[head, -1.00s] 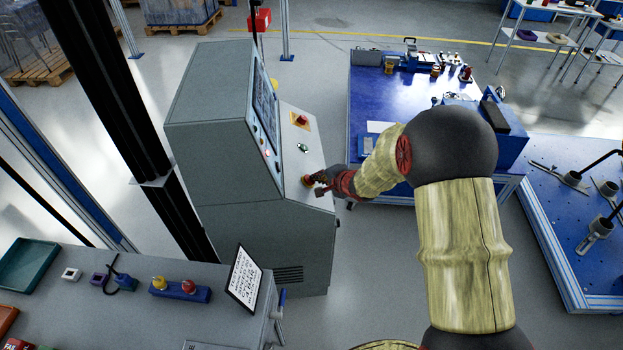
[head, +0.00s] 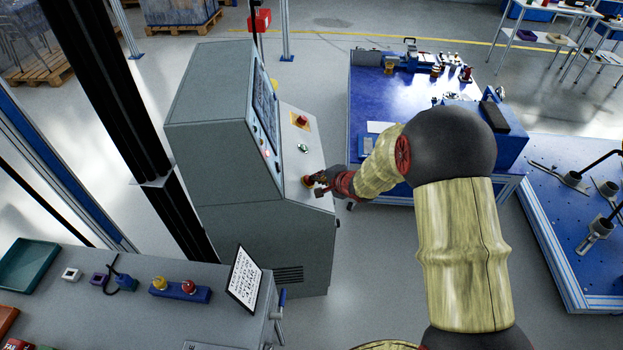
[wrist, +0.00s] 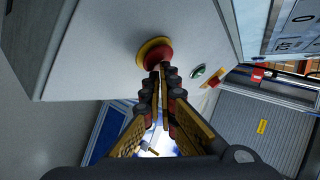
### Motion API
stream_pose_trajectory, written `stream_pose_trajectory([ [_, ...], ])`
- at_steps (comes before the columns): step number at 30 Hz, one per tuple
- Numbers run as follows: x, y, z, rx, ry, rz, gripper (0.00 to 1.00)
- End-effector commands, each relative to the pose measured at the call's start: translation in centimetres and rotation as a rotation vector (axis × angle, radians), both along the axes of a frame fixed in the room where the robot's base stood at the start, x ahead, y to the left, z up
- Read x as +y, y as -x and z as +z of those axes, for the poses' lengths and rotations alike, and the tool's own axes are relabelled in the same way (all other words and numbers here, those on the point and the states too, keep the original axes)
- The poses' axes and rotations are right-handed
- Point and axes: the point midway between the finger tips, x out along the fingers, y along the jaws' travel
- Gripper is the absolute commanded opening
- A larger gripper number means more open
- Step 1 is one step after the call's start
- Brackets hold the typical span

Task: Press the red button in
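A red mushroom button (wrist: 158,53) on a yellow base sits on the sloping light panel of the grey console. In the head view it is at the near end of the panel, mostly hidden by my gripper (head: 317,185). In the wrist view my gripper (wrist: 165,70) has its fingertips together at the button's lower right edge, with nothing seen between them. I cannot tell whether they touch the button or whether it is pushed in. A second red button (head: 302,119) on a yellow plate sits at the far end of the panel.
A green button (head: 303,148) lies between the two red ones. The grey console (head: 235,105) has a screen (head: 265,105) beside the panel. A blue workbench (head: 372,103) stands right of it. A grey table (head: 135,318) with small parts is at the near left.

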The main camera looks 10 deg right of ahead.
Motion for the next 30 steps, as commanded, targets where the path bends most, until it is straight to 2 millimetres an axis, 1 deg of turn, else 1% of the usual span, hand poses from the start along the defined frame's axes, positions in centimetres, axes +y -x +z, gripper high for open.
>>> stream_pose_trajectory([
  [1,0.25,0.21,-0.48,0.007,0.0,0.003,0.0],
  [9,0.64,0.29,-1.19,0.01,0.0,0.004,0.0],
  [17,0.72,0.44,-1.4,0.014,0.0,0.005,0.0],
  [30,0.59,0.63,-1.11,0.016,0.001,0.007,0.0],
])
